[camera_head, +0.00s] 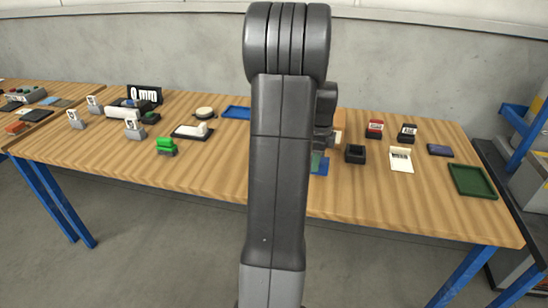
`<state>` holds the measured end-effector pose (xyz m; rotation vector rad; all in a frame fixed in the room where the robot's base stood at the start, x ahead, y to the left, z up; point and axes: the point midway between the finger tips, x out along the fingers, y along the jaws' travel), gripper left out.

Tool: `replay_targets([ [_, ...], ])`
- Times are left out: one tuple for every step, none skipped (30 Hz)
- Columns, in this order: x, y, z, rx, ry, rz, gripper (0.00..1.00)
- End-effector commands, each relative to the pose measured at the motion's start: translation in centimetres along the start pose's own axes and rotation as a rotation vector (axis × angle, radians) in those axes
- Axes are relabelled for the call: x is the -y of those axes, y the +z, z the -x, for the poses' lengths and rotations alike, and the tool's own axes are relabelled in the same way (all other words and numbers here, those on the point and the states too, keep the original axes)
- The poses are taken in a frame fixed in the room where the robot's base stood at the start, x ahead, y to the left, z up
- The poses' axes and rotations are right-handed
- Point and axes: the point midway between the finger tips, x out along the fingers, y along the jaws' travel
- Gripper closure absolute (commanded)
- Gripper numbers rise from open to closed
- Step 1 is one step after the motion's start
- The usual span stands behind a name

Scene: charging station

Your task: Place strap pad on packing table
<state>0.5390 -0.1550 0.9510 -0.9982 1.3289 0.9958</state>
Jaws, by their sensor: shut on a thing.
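The packing table (400,205) is a long wooden bench with blue legs, spanning most of the view. My arm stands upright in front of it and hides its middle. My gripper (322,140) shows only in part, at the right edge of my arm, pointing down over the table; its fingertips are not clear. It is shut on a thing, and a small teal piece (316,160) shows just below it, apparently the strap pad. A blue flat item (322,168) lies under or behind that piece; I cannot tell whether they touch.
To the right are a black open box (355,154), a red-topped block (375,128), a white label card (401,160) and a green tray (473,181). To the left are a green item (166,146), a black display (145,95) and a blue tray (236,112). The front right tabletop is clear.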

Motion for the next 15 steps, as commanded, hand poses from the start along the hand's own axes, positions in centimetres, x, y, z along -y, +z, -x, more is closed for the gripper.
replay_targets([
  [-0.1,0.0,-0.6,0.0,0.005,0.0,1.0],
  [-0.1,0.0,-1.1,-0.001,0.006,0.0,1.0],
  [-0.1,0.0,-1.9,-0.001,0.006,0.001,1.0],
  [-0.1,0.0,-2.5,-0.001,0.007,0.001,1.0],
  [-0.1,0.0,-3.1,-0.001,0.007,0.002,1.0],
  [-0.1,0.0,-3.8,-0.001,0.007,0.002,1.0],
  [-0.1,0.0,-4.3,-0.001,0.006,0.002,1.0],
  [-0.1,0.0,-4.8,-0.001,0.006,0.003,1.0],
  [-0.1,0.0,-5.3,-0.001,0.005,0.003,1.0],
  [-0.1,0.0,-5.6,-0.001,0.005,0.003,1.0],
  [-0.1,0.0,-5.8,0.0,0.004,0.003,1.0],
  [-0.1,0.0,-6.0,0.0,0.003,0.003,1.0],
  [-0.1,0.0,-6.2,0.0,0.002,0.004,1.0],
  [-0.1,0.0,-6.5,0.0,0.003,0.004,1.0],
  [-0.1,0.0,-6.8,0.0,0.005,0.004,1.0],
])
